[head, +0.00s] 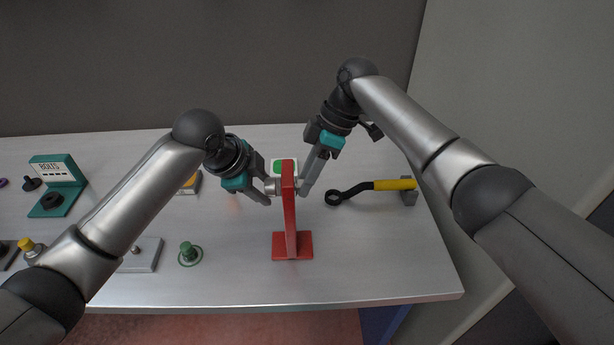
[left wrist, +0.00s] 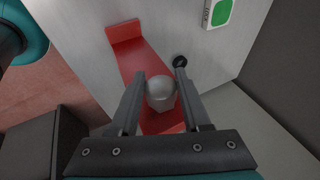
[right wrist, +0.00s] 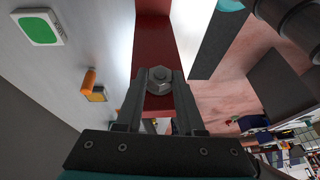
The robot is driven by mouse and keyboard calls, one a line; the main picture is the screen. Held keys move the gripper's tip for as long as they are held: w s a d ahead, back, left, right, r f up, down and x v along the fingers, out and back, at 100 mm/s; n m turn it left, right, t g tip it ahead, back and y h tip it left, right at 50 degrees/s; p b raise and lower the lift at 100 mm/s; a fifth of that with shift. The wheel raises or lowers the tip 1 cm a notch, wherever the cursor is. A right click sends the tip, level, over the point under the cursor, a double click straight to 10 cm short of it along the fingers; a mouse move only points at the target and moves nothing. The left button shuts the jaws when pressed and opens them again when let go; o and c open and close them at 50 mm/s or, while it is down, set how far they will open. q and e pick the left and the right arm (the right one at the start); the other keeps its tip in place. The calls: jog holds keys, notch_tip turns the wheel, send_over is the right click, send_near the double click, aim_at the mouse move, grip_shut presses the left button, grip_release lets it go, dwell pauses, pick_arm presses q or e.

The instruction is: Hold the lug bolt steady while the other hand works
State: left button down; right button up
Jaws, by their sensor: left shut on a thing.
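A red upright stand (head: 289,215) is on the grey bench, with the lug bolt (head: 272,186) passing through its upper part. My left gripper (head: 264,190) is shut on the bolt's rounded end on the stand's left side; this pale end (left wrist: 160,92) shows between the fingers in the left wrist view. My right gripper (head: 302,188) is at the stand's right side. In the right wrist view a hex nut or hex end (right wrist: 159,81) lies between its fingertips, close against the red plate. The fingers look slightly apart around it. The stand hides part of the bolt in the head view.
A wrench with a yellow handle (head: 394,184) lies at the right, by a small grey block. A green-and-white pad (head: 279,164) is behind the stand. A green knob (head: 187,252), a grey plate (head: 146,257) and a teal BOLTS holder (head: 61,176) are at left. The bench's front middle is clear.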

grip_shut()
jog(key=shift+w+r+g, duration=0.1)
jog(key=shift+w+g, duration=0.15)
jog(key=shift+g, duration=0.05)
jog(key=shift+g, duration=0.4)
dwell(0.4)
jog(key=o, duration=0.5)
grip_release()
jog(key=shift+s, duration=0.1)
jog(key=shift+o, duration=0.2)
jog(key=v, duration=1.2)
jog(key=shift+d, duration=0.1)
